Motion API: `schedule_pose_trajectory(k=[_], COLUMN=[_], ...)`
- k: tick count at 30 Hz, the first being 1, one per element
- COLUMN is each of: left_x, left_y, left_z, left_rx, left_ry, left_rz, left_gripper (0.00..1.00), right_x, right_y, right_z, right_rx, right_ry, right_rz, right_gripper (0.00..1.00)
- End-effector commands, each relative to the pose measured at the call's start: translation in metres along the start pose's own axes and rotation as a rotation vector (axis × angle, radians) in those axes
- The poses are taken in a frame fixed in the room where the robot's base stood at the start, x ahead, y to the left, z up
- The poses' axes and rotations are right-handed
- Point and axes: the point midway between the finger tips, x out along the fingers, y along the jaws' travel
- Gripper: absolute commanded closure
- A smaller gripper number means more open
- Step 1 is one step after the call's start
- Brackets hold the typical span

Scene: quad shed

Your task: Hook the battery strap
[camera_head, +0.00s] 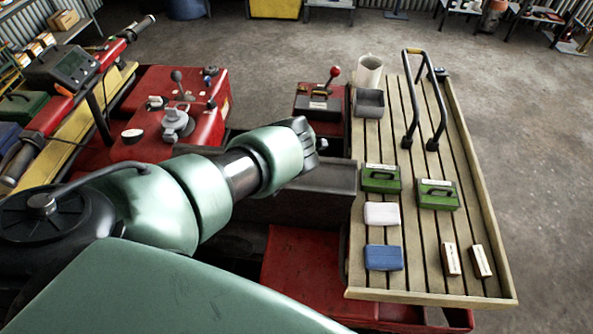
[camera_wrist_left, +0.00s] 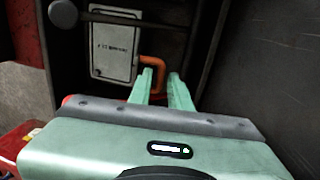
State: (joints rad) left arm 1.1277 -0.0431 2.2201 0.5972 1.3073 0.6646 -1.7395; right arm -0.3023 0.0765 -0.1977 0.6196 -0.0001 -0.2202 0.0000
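My left arm enters the head view from the left, and its wrist (camera_head: 305,140) is over a dark recess on the red quad, left of the slatted rack. Its fingertips are hidden there. In the left wrist view, my left gripper (camera_wrist_left: 161,82) has its two pale green fingers close together, one on each side of an orange hook (camera_wrist_left: 153,60), and appears shut on it. A dark battery-like box (camera_wrist_left: 87,70) with a white label (camera_wrist_left: 115,46) is behind the hook. A dark bar or strap (camera_wrist_left: 130,18) crosses above the label. My right gripper is not in view.
Dark walls closely surround the gripper. A red-knobbed lever (camera_head: 333,74) stands beyond the wrist.

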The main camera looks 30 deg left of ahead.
Motion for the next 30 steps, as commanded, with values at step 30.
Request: schedule_pose_trajectory(k=[30], left_x=[0.0005], left_y=[0.0001], left_z=[-0.0001], left_rx=[-0.003], left_ry=[0.0], left_rz=[0.0], left_gripper=[1.0], right_x=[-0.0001], right_y=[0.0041], right_z=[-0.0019], right_rx=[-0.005], right_ry=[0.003], right_rz=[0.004], right_gripper=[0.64])
